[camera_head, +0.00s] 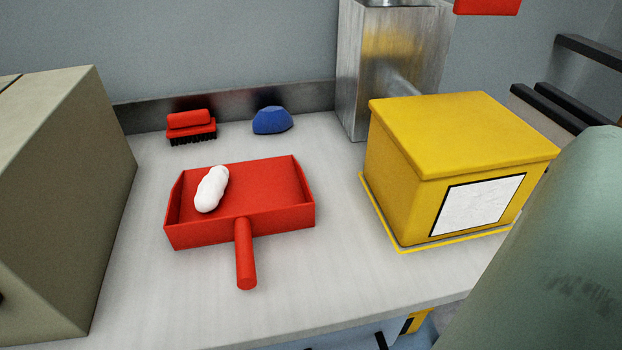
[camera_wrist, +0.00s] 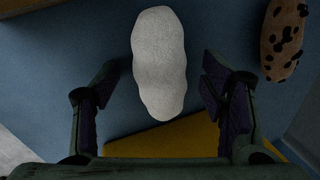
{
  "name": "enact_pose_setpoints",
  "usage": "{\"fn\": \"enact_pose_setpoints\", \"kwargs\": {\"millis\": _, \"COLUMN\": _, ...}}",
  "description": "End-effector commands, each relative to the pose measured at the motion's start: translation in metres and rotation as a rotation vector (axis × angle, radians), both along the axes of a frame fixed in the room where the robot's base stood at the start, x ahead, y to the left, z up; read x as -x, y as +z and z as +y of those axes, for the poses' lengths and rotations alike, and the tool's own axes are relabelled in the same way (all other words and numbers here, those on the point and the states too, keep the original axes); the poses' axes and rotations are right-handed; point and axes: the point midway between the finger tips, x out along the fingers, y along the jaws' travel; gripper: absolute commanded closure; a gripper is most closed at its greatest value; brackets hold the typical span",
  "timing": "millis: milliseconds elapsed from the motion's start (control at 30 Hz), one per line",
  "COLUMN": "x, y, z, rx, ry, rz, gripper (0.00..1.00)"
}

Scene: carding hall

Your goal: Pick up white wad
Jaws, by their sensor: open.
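A white wad (camera_wrist: 158,62), long and lumpy, shows in the wrist view against a blue surface. My gripper (camera_wrist: 160,75) is open, with one dark finger to each side of the wad in the picture and visible gaps between. I cannot tell how far below the fingers it lies. In the head view a white wad (camera_head: 211,189) lies in a red dustpan (camera_head: 240,224) on the counter. The wrist view shows no red around its wad, so these look like two different wads. My gripper is out of the head view.
In the wrist view a brown, dark-spotted lump (camera_wrist: 284,40) lies at upper right, and a yellow surface (camera_wrist: 185,137) is below the wad. On the counter stand a yellow box (camera_head: 400,190), a beige box (camera_head: 60,200), a red brush (camera_head: 190,125) and a blue lump (camera_head: 272,121).

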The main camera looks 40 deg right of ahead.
Motion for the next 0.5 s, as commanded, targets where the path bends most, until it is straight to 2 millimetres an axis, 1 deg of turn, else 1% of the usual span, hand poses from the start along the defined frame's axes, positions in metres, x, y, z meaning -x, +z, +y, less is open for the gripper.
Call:
{"fn": "enact_pose_setpoints", "kwargs": {"millis": 133, "x": 0.0, "y": 0.0015, "z": 0.0001, "rx": 0.0, "ry": 0.0, "rz": 0.0, "gripper": 0.34}}
{"fn": "enact_pose_setpoints", "kwargs": {"millis": 167, "x": 0.0, "y": 0.0013, "z": 0.0001, "rx": 0.0, "ry": 0.0, "rz": 0.0, "gripper": 0.35}}
{"fn": "enact_pose_setpoints", "kwargs": {"millis": 500, "x": 0.0001, "y": 0.0012, "z": 0.0002, "rx": 0.0, "ry": 0.0, "rz": 0.0, "gripper": 0.58}}
